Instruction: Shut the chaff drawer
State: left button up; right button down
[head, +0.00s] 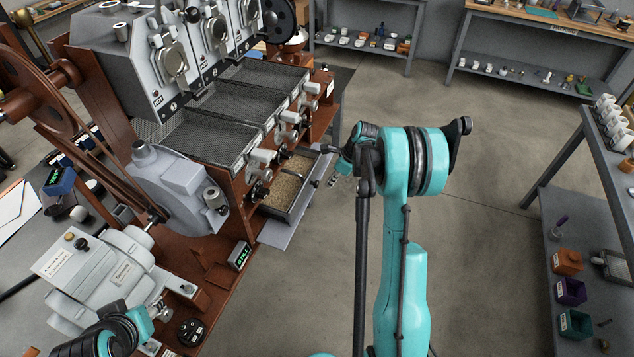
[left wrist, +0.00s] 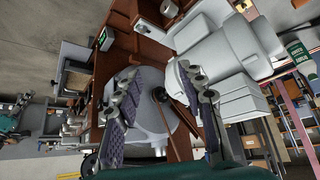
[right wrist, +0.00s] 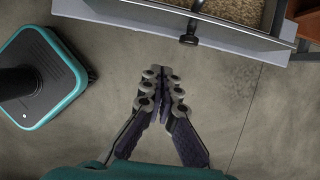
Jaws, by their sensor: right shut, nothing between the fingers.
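The chaff drawer (head: 278,233) stands pulled out from the low right side of the brown roaster frame, with tan chaff (head: 290,180) in it. It shows at the top of the right wrist view, with its grey front (right wrist: 130,22) and a dark handle (right wrist: 188,39). My right gripper (head: 336,181) is shut and empty, just outside the drawer front. In the right wrist view its fingertips (right wrist: 163,82) are together, with a visible gap to the handle. My left gripper (left wrist: 165,95) is open and empty; it is over the machine's near end in the head view.
The roaster's mesh trays (head: 210,135) and levers sit above the drawer. A teal-edged base with a dark post (right wrist: 40,80) stands left in the right wrist view. A shelf with small coloured boxes (head: 570,290) stands far right.

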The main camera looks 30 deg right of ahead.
jog(key=w+a+f+b, duration=0.3)
jog(key=w+a+f, duration=0.1)
jog(key=f, duration=0.4)
jog(key=shift+w+a+b, duration=0.35)
jog(key=shift+w, duration=0.4)
jog(key=w+a, duration=0.2)
jog(key=w, duration=0.1)
jog(key=w+a, duration=0.3)
